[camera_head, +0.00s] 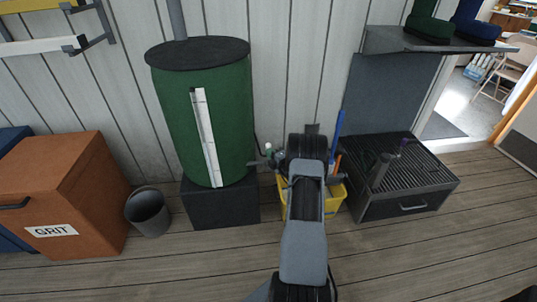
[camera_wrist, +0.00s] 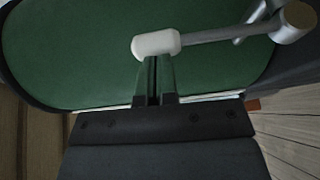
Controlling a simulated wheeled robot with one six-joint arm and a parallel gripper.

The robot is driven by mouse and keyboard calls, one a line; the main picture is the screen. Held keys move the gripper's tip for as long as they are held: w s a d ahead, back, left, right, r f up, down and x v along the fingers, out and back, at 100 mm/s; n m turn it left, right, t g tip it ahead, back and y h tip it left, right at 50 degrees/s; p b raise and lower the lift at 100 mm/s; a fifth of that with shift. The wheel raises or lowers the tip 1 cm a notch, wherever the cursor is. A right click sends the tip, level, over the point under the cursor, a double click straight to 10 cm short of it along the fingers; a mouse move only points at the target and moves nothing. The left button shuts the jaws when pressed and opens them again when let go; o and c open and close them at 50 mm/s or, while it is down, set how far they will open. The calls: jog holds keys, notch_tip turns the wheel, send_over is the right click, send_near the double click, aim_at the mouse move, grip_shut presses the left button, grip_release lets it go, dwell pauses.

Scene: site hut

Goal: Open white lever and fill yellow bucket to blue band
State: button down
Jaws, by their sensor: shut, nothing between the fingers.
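A green tank (camera_head: 213,110) with a dark lid stands on a black block, a pale gauge strip down its front. The white lever end (camera_head: 268,147) shows at the tank's lower right. In the wrist view the white knob (camera_wrist: 157,43) sits on a grey rod leading right to a metal cylinder. My gripper (camera_wrist: 155,62) is shut and empty, its tips at the knob's underside; I cannot tell whether they touch. The yellow bucket (camera_head: 333,202) stands on the floor beside the block, mostly hidden behind my arm. Its blue band and any water level are hidden.
A grey bin (camera_head: 148,211) and an orange GRIT box (camera_head: 65,190) stand left of the tank. A dark ribbed-top unit (camera_head: 400,180) stands close right of the bucket. A shelf (camera_head: 420,43) with boots hangs above it. The front floor is mostly clear.

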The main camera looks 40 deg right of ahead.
jog(key=shift+a, duration=0.15)
jog(key=s+a+p, duration=0.3)
jog(key=s, duration=0.9)
jog(key=shift+s, duration=0.3)
jog(key=shift+a, duration=0.1)
